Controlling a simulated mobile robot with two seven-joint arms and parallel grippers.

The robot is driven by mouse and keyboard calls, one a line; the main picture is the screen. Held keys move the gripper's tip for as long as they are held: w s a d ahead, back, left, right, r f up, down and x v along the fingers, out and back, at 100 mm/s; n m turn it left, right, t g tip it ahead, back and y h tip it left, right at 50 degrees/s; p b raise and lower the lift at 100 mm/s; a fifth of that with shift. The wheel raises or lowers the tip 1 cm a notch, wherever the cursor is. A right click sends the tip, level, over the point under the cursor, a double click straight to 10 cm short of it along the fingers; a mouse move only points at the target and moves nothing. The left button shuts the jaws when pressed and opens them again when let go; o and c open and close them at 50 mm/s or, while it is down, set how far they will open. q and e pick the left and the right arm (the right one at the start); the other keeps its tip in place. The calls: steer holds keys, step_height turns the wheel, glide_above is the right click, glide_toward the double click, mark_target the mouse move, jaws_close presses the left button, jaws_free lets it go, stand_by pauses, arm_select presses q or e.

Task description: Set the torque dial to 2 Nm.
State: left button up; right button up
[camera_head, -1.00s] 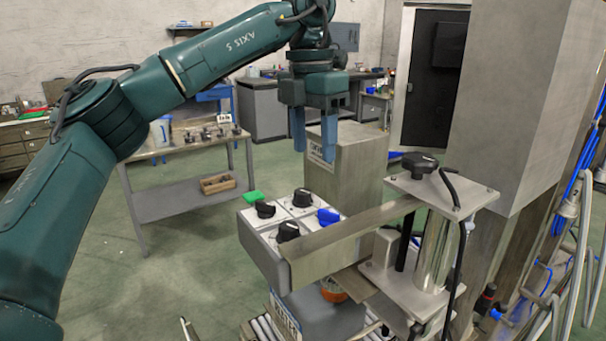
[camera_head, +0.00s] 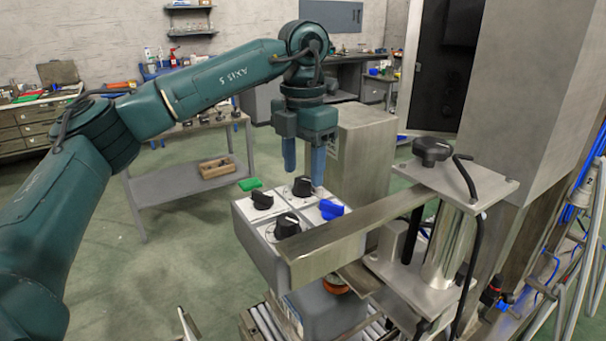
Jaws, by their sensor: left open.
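A grey control box (camera_head: 262,250) with a pale top panel carries several knobs. Three are black: a rear one (camera_head: 302,186), a left one (camera_head: 262,200) and a front one (camera_head: 287,225). A blue knob (camera_head: 331,210) sits at the right. The labels are too small to read, so I cannot tell which is the torque dial or its setting. My left gripper (camera_head: 304,172) points down with two blue fingers apart, just above or behind the rear black knob. It holds nothing. Whether a finger touches that knob is unclear. My right gripper is out of view.
A flat metal bar (camera_head: 350,232) runs along the box's right side to a post with a black knob (camera_head: 432,150) on top. A green piece (camera_head: 250,184) shows at the box's left rear corner. A metal block (camera_head: 365,150) stands behind. A roller conveyor lies below.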

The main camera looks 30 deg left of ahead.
arm_select(q)
steer(key=shift+w+f, duration=0.1)
steer(key=shift+f, duration=1.1)
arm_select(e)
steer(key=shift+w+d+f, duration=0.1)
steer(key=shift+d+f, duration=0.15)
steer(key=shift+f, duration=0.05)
arm_select(q)
steer(key=shift+c, duration=0.5)
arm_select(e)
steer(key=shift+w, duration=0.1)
arm_select(q)
steer(key=c, duration=0.9)
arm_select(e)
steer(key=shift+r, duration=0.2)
